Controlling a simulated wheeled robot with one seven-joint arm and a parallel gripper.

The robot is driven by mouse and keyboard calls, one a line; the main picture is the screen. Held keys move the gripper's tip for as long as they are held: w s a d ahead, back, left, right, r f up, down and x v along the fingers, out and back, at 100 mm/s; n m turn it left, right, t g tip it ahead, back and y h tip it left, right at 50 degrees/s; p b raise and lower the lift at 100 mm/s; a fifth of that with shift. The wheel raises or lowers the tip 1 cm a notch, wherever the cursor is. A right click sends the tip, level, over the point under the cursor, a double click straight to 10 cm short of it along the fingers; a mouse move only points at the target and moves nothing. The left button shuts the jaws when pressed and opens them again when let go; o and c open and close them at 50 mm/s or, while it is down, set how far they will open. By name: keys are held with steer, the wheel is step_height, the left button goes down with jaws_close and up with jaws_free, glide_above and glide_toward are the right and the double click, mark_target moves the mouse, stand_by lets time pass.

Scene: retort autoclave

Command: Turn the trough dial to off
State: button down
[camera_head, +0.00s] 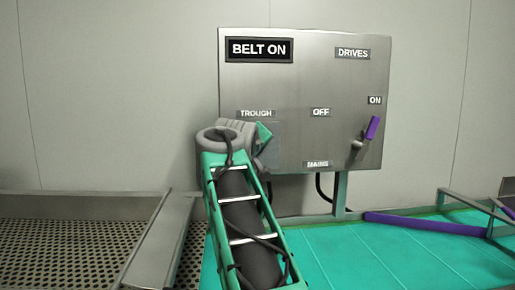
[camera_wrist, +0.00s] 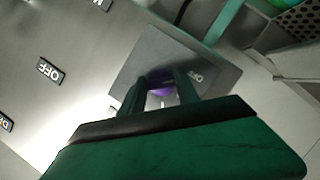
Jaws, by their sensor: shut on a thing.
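The trough dial shows in the wrist view as a small purple piece (camera_wrist: 160,88) on a square grey plate (camera_wrist: 150,58). My gripper (camera_wrist: 160,76) is shut on it, one dark green finger on each side. Lettering on the plate beside the right finger looks like OFF, upside down in this view. Most of the dial is hidden by the fingers, so I cannot tell where it points. In the head view my arm covers the dial, below the TROUGH label (camera_head: 255,113) on the steel panel (camera_head: 300,75).
A second purple lever (camera_head: 373,127), under the DRIVES label (camera_head: 352,53), stands at the panel's right, its tip near ON. An OFF label (camera_head: 320,112) lies left of it. The display (camera_head: 259,49) reads BELT ON. A turquoise belt (camera_head: 400,255) runs below.

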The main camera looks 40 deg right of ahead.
stand_by(0.4)
steer(key=c, duration=0.9)
jaws_free()
steer(key=v, duration=0.8)
steer(key=shift+b, duration=0.4)
steer(key=shift+d, duration=0.1)
